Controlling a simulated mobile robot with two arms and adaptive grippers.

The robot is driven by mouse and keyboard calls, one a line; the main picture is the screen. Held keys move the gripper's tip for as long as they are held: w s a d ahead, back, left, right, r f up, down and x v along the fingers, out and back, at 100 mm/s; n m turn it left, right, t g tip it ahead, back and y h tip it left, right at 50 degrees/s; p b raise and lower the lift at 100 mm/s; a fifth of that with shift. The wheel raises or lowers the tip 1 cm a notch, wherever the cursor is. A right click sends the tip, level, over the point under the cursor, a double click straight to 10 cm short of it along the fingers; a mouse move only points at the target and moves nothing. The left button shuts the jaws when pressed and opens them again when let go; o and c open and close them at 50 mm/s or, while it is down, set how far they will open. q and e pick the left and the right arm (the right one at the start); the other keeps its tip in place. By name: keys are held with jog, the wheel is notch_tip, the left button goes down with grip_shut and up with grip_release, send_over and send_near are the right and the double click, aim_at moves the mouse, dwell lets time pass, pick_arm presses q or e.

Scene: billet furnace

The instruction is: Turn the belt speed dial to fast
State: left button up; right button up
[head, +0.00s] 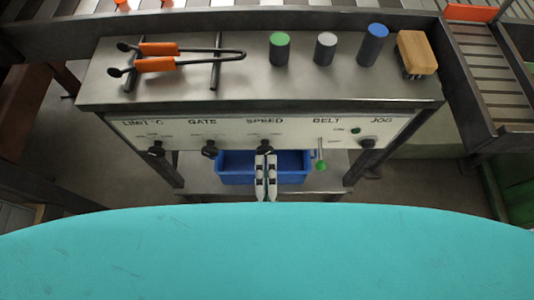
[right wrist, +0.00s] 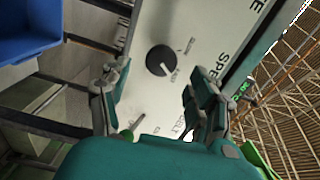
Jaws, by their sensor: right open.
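The speed dial (head: 265,149) is a black round knob under the word SPEED on the pale panel (head: 230,130). My right gripper (head: 266,160) is just in front of it, its two fingers pointing at the panel. In the right wrist view the dial (right wrist: 160,60) shows beyond and between the open fingers (right wrist: 152,85), with nothing held. A light pointer mark on the dial faces small lettering, which is too small to read surely. I cannot tell whether the fingers touch the knob. My left gripper is not in view.
The panel also carries a limit knob (head: 157,149), a gate knob (head: 209,149), a green-tipped belt lever (head: 320,163) and a jog knob (head: 367,144). Tongs (head: 160,58), several cylinders and a brush (head: 416,52) lie on top. A blue bin (head: 235,170) stands below.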

jog(key=shift+s, duration=1.4)
